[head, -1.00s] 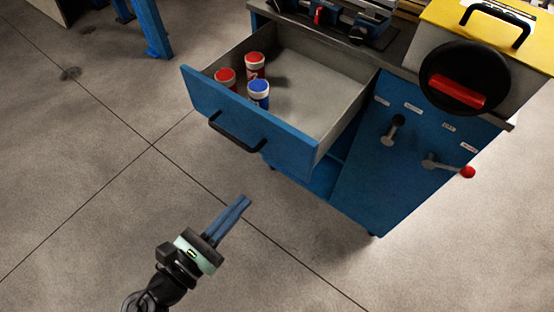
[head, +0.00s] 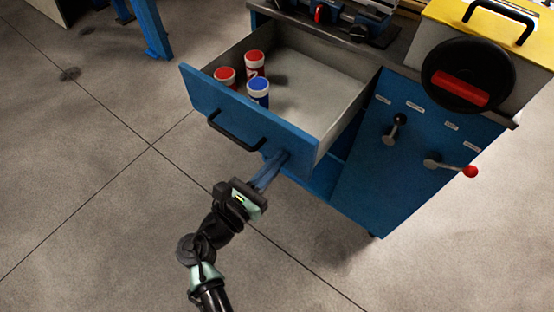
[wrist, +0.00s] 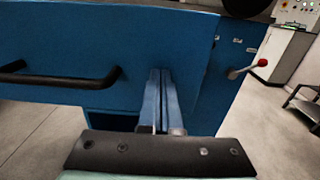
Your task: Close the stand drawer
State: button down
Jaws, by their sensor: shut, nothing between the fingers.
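The stand drawer (head: 240,118) is pulled out of the blue stand (head: 385,170), its blue front facing the lower left. The front also shows in the wrist view (wrist: 90,45). A black bar handle (head: 235,132) is fixed to it; it shows at the left in the wrist view (wrist: 60,78). My gripper (head: 278,162) is shut and empty. Its fingertips are at the drawer front, right of the handle, low on the panel. In the wrist view the blue fingers (wrist: 160,98) point at the front. I cannot tell whether they touch it.
Two red-capped cans (head: 225,77) (head: 254,64) and a blue-capped can (head: 258,92) stand in the drawer. Levers (head: 396,128) (head: 450,168) stick out of the stand's right face. The floor (head: 90,200) around my arm is clear.

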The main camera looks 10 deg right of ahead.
jog(key=b+x, duration=0.7)
jog(key=x, duration=1.9)
jog(key=shift+w+d+f+b, duration=0.15)
jog(key=shift+w+d+b, duration=0.05)
jog(key=shift+d+b, duration=0.1)
jog(key=shift+w+d, duration=0.3)
jog(key=shift+w, duration=0.1)
jog(key=shift+r, duration=0.4)
jog(key=shift+d+r, duration=0.1)
jog(key=shift+s, duration=0.15)
jog(key=p+v, duration=0.1)
jog(key=v, duration=0.3)
jog(key=p+v, duration=0.1)
jog(key=v, duration=0.4)
jog(key=p+v, duration=0.2)
jog(key=v, duration=0.2)
jog(key=shift+a+f, duration=0.25)
jog(key=shift+s+a+f, duration=0.15)
jog(key=shift+s+a, duration=0.15)
